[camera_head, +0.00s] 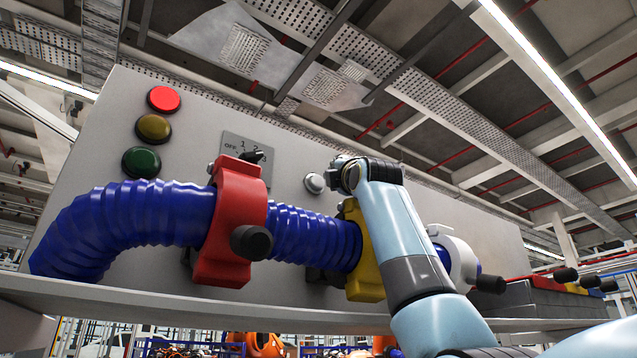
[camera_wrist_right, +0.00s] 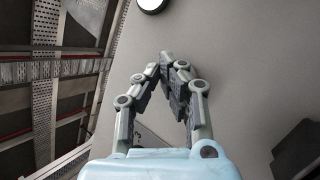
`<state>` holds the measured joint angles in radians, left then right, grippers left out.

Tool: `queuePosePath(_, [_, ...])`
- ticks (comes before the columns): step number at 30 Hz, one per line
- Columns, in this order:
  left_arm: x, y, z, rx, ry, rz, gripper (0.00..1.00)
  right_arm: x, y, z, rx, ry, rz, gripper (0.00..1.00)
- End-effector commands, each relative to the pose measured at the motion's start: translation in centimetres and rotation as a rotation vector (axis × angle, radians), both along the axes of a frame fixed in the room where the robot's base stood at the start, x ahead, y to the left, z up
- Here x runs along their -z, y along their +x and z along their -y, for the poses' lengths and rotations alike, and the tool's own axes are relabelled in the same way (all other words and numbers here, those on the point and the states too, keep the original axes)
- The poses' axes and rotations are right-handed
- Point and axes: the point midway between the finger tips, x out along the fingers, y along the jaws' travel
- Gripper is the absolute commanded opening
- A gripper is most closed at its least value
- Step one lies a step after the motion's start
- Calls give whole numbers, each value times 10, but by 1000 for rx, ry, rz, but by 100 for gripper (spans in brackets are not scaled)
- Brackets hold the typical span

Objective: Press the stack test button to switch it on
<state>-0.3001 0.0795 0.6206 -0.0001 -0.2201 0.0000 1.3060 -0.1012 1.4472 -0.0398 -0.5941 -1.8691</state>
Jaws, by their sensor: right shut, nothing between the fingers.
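A round silver button (camera_head: 315,183) sits on the grey panel (camera_head: 290,150), right of the rotary switch plate; I see no readable label on it. My right gripper (camera_head: 341,168) is close to the button's right side in the head view; I cannot tell whether it touches. In the right wrist view its fingers (camera_wrist_right: 167,64) are shut and empty in front of the panel. A round white, dark-rimmed part (camera_wrist_right: 152,4) is cut off at the top there, beyond the fingertips; I cannot tell whether it is the same button. My left gripper is not in view.
A lit red lamp (camera_head: 163,99), a yellow lamp (camera_head: 153,128) and a green lamp (camera_head: 141,162) are at left. A blue hose (camera_head: 130,217) with a red clamp (camera_head: 232,220) and yellow clamp (camera_head: 364,265) crosses below the button.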

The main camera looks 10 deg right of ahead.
Motion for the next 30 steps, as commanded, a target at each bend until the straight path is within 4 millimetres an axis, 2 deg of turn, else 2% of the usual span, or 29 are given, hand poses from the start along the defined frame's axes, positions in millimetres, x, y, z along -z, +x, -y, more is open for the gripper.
queuePosePath(6, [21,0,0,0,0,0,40,4,-24,9,0,0,2,0])
queuePosePath(15, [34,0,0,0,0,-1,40,2,-48,18,1,0,0,0])
queuePosePath(30, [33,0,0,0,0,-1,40,1,-50,18,0,0,0,0])
